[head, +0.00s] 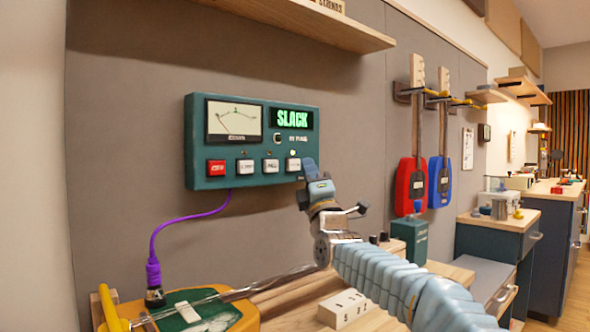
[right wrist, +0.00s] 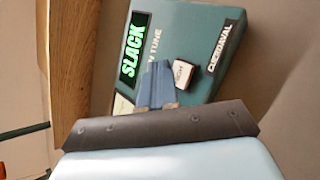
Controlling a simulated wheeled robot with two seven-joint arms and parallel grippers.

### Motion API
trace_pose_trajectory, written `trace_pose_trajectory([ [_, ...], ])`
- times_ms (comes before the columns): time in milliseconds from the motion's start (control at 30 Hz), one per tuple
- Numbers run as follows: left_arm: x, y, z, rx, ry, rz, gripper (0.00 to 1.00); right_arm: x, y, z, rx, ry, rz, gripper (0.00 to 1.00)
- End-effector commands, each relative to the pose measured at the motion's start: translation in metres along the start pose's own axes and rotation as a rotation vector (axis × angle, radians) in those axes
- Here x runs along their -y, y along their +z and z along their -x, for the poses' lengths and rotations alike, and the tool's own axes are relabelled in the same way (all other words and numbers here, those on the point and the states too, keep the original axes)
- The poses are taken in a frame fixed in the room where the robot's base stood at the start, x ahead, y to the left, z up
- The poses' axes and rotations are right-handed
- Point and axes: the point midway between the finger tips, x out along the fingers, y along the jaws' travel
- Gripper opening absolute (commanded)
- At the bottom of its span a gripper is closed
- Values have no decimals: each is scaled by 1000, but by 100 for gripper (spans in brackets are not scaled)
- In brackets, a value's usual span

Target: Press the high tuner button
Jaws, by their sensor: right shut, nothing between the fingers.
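The teal tuner box (head: 252,141) hangs on the grey wall panel, with a needle meter and a green display reading SLACK. Its front has a red button (head: 216,167) at the left and three white buttons to the right. In the right wrist view the fingers (right wrist: 155,86) are beside the button; contact cannot be told. My left gripper is out of view.
A purple cable (head: 153,238) runs from the tuner to a yellow instrument (head: 222,312) on the bench. A wooden shelf (head: 290,20) juts out above the tuner. Red (head: 409,187) and blue (head: 439,183) guitars hang to the right. A numbered block (head: 344,309) sits on the bench.

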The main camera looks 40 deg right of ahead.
Motion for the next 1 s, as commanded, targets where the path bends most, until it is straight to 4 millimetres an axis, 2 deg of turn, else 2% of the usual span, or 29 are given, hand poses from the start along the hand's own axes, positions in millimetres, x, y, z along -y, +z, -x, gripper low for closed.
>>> trace_pose_trajectory([
  [33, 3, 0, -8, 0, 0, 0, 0, 0, 2, 7, 1, 2, 0, 0],
  [333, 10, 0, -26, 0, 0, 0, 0, -15, 17, 26, 1, 1, 0, 0],
  [1000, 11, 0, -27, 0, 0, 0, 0, -20, 20, 28, 1, 0, 0, 0],
])
